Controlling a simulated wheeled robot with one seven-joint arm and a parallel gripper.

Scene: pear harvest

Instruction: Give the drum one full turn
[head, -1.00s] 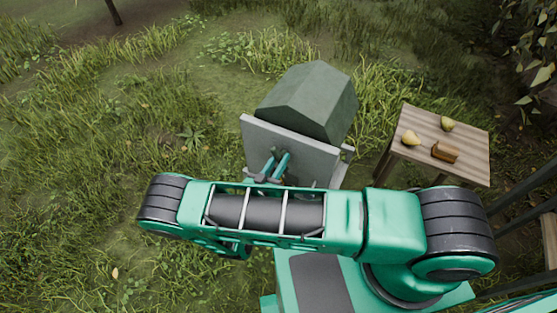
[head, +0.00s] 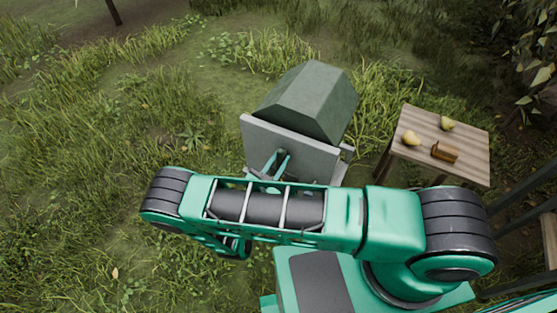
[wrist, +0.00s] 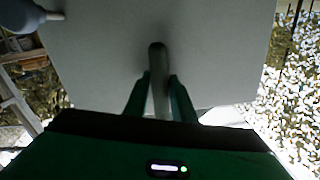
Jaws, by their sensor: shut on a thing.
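The drum (head: 314,100) is a dark green, many-sided body behind a flat grey panel (head: 318,157) in the head view. In the wrist view the panel (wrist: 215,60) fills the top of the picture. A rounded grey handle (wrist: 157,62) stands between the two green fingers of my gripper (wrist: 158,98), and the fingers are shut on it. In the head view my gripper (head: 277,165) is in front of the panel, partly hidden by my arm. The handle's joint to the drum is hidden.
A wooden table (head: 478,150) stands right of the drum, with two pears (head: 411,138) (head: 448,124) and a small brown block-like thing (head: 445,152) on it. Grass lies open to the left. Dark posts stand at the far right.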

